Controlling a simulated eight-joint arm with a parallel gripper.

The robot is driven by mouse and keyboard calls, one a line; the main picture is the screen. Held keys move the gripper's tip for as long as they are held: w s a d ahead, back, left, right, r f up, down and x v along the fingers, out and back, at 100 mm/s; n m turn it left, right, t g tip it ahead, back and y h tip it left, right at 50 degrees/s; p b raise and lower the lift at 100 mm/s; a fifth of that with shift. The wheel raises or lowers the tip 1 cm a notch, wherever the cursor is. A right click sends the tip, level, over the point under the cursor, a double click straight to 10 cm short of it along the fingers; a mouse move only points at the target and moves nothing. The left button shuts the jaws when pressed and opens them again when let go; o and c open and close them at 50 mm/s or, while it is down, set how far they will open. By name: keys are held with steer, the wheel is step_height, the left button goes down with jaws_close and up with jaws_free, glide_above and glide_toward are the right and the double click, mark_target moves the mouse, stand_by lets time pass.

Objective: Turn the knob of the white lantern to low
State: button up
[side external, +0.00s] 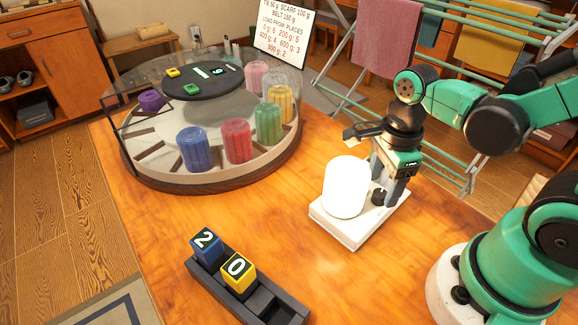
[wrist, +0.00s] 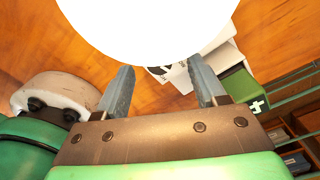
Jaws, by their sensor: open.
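The white lantern has a brightly glowing rounded shade (side external: 345,188) on a flat white base (side external: 341,234). Its black knob (side external: 379,196) stands on the base, to the right of the shade. My gripper (side external: 387,188) points down at the knob with its fingers apart. In the side view the fingers overlap the knob area, so I cannot tell whether they touch it. In the wrist view my open gripper (wrist: 160,66) has the glowing shade (wrist: 150,22) just beyond its fingertips. There, dark markings show on the white base (wrist: 217,43), and the knob is not clearly visible.
A round carousel (side external: 200,180) with coloured ribbed containers stands at the back left. A dark tray (side external: 290,292) with number cubes lies at the front. A drying rack (side external: 450,130) stands behind my arm. Bare table lies between carousel and lantern.

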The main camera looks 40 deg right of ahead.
steer(key=shift+f, duration=0.9)
